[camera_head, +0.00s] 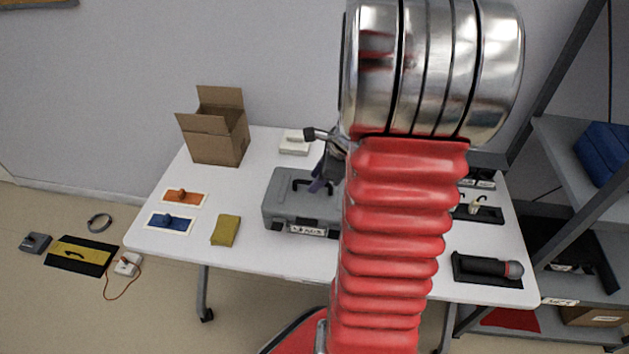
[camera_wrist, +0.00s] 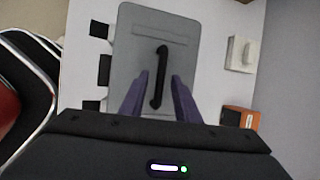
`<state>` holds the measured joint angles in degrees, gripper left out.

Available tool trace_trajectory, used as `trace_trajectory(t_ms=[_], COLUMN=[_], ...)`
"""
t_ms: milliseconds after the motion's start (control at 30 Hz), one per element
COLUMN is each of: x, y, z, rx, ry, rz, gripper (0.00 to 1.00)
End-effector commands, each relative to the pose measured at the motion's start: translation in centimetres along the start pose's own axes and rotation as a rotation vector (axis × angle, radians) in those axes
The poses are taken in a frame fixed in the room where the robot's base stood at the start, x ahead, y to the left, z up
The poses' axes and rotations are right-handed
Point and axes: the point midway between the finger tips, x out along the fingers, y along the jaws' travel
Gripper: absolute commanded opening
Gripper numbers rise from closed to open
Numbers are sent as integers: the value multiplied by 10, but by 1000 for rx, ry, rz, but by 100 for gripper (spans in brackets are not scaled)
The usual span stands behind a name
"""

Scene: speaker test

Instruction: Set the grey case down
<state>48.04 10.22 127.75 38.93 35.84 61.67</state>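The grey case (camera_head: 277,207) lies flat on the white table (camera_head: 262,255), left of my arm, which hides its right end. In the wrist view the case (camera_wrist: 190,35) fills the middle, with its black handle (camera_wrist: 160,65) standing out from the top face. My gripper (camera_wrist: 160,77) has its two purple fingers spread on either side of the handle. A gap shows between each finger and the handle. In the head view my gripper (camera_head: 318,185) is just right of the handle and partly hidden by my arm.
An open cardboard box (camera_head: 215,145) and a white device (camera_head: 294,142) stand behind the case. A yellow sponge-like block (camera_head: 226,230) and orange (camera_head: 183,197) and blue (camera_head: 169,221) items lie left. A dark microphone-like object (camera_head: 488,267) lies right. The table's front left is clear.

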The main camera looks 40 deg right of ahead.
Motion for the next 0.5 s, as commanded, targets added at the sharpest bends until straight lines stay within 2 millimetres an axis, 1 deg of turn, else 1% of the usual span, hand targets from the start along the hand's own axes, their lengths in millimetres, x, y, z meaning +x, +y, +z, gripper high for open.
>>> trace_trajectory(t_ms=[267,500], x=[-36,-74], y=[-1,-1], z=[0,0], rx=[-2,-2], ry=[0,1], rz=[-4,-5], gripper=[29,29])
